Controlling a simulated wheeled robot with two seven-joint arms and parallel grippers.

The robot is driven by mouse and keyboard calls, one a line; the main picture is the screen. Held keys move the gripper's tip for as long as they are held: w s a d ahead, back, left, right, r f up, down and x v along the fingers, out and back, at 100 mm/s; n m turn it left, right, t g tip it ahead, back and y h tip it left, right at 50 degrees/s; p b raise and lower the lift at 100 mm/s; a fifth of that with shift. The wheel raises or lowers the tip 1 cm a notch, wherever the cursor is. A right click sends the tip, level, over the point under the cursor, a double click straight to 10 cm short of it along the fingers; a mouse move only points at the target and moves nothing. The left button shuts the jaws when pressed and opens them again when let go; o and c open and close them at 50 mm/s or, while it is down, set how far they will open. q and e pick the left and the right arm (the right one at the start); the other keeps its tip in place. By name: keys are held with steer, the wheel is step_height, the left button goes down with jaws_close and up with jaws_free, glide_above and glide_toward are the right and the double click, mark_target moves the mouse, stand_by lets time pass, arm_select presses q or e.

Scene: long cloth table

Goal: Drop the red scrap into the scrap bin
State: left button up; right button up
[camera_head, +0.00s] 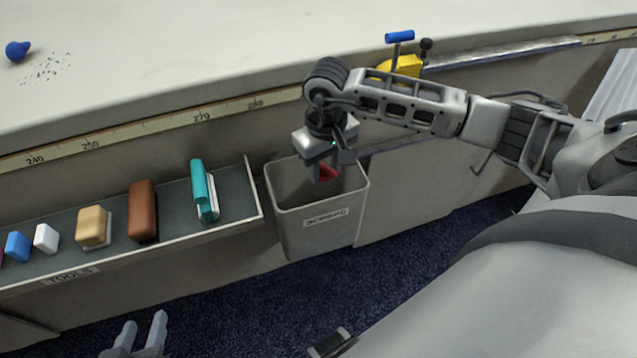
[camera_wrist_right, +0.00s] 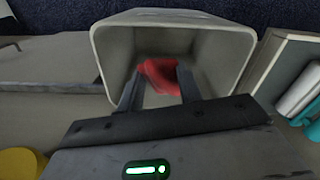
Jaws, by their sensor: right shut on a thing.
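The red scrap (camera_head: 325,172) is held between the fingers of my right gripper (camera_head: 323,163), inside the mouth of the grey scrap bin (camera_head: 325,233). In the right wrist view the red scrap (camera_wrist_right: 159,76) sits between the two dark fingertips, with the bin's wall (camera_wrist_right: 222,60) around it. My right gripper (camera_wrist_right: 158,85) is shut on the scrap. The bin's floor is mostly hidden in the head view. My left gripper (camera_head: 144,325) is at the bottom left of the head view, its two fingers apart and empty, away from the bin.
A tool shelf (camera_head: 115,248) left of the bin holds a teal object (camera_head: 202,190), a brown block (camera_head: 142,211), a tan block (camera_head: 94,227) and smaller pieces. The table (camera_head: 170,60) carries a blue object (camera_head: 17,51) and a yellow tool (camera_head: 405,66). Dark carpet (camera_head: 240,300) lies below.

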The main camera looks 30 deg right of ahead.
steer(key=shift+f, duration=0.2)
steer(key=o, duration=1)
steer(key=shift+o, duration=0.2)
steer(key=shift+r, duration=0.55)
step_height(320, 180, up, 15)
steer(key=shift+p, duration=0.35)
steer(key=shift+f, duration=0.1)
